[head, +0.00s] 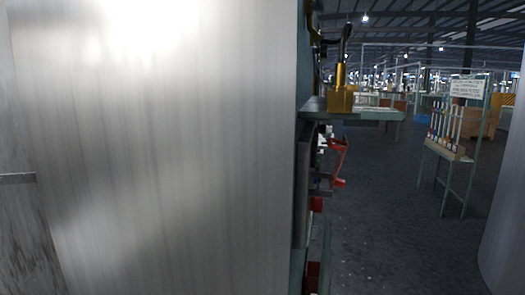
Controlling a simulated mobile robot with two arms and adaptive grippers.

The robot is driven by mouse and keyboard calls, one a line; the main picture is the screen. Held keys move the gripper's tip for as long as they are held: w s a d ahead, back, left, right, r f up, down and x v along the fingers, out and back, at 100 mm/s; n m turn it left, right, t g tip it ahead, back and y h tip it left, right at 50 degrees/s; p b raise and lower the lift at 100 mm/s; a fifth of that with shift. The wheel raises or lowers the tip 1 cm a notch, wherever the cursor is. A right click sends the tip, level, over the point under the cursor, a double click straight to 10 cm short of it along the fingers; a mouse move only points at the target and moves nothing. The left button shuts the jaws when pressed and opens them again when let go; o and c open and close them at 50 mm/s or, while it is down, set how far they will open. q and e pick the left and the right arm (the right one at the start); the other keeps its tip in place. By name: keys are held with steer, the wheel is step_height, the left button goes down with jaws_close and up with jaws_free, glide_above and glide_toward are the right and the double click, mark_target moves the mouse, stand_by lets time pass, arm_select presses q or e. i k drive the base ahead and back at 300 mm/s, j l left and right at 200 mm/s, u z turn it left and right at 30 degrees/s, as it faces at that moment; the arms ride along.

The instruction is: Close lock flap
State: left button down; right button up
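I cannot make out a lock flap with certainty in the head view. A large pale metal surface (165,150) fills the left and middle of the picture and hides what is behind it. Just right of its edge, several small red parts (339,160) show at the side of a greenish bench or frame. They are partly hidden and too small to tell what they are. Neither my left nor my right gripper can be made out.
A yellow fixture (342,92) stands on a narrow shelf (380,114) right of the metal surface. A stand with several upright tubes (444,130) and a sign (468,87) is farther right. Dark floor (385,220) between them is clear. A smooth grey surface (507,220) cuts the right edge.

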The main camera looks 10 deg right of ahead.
mark_target(334, 179)
steer(key=u, duration=2.15)
steer(key=k+l+u, duration=0.2)
steer(key=l, duration=0.3)
steer(key=k+l+u, duration=0.2)
steer(key=l, duration=0.35)
steer(key=k+l+u, duration=0.2)
steer(key=l, duration=0.25)
steer(key=k+l+u, duration=0.2)
steer(key=k+l, duration=0.15)
